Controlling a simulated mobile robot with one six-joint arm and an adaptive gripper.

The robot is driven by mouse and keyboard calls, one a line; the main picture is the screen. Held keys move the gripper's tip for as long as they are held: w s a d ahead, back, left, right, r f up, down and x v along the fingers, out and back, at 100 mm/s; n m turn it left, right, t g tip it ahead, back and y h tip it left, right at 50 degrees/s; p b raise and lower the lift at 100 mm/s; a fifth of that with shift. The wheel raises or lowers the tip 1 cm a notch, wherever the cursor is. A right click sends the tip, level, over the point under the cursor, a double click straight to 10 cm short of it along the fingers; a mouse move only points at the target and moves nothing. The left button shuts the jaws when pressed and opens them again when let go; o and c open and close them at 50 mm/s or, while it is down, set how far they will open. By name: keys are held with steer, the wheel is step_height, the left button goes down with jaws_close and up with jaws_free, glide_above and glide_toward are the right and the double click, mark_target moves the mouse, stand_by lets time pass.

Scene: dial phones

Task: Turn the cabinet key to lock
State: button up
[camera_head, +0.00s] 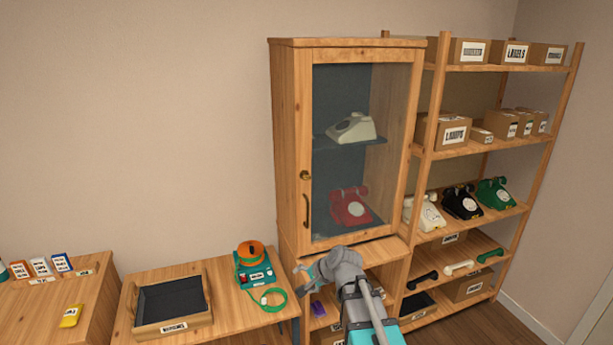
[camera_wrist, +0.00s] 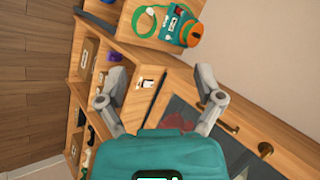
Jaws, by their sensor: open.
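The wooden cabinet (camera_head: 291,140) stands against the wall, its glass door shut. A round brass key or lock piece (camera_head: 305,175) sits on the left door frame, above a dark curved handle (camera_head: 307,210). Its exact turn is too small to tell. In the wrist view the brass piece (camera_wrist: 265,149) shows at lower right, beside the handle (camera_wrist: 228,128). My gripper (camera_head: 304,270) is open and empty, below the handle and in front of the cabinet's lower part, apart from the key. In the wrist view my gripper (camera_wrist: 160,70) has its fingers spread wide.
A red phone (camera_head: 350,207) and a cream phone (camera_head: 352,128) stand inside the cabinet. Shelving (camera_head: 439,100) with boxes and phones is on the right. A low table at left holds a tray (camera_head: 172,328) and a teal device with green cable (camera_head: 256,272). Wall space left of the cabinet is clear.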

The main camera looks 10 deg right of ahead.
steer(key=w+r+m+t+y, duration=0.2)
steer(key=w+r+m+t, duration=0.2)
steer(key=w+r+m, duration=0.35)
steer(key=m+t+h+p, duration=0.35)
steer(key=m+t, duration=0.45)
steer(key=m, duration=0.9)
glide_toward(308, 179)
steer(key=s, duration=0.2)
steer(key=shift+s+d+r+h+b, duration=0.1)
steer(key=shift+r+h+b, duration=0.15)
steer(key=shift+h+b, duration=0.1)
steer(key=x, duration=1.3)
steer(key=shift+w+f, duration=0.25)
steer(key=shift+w, duration=0.15)
steer(key=c, duration=1.1)
steer(key=shift+c, duration=0.3)
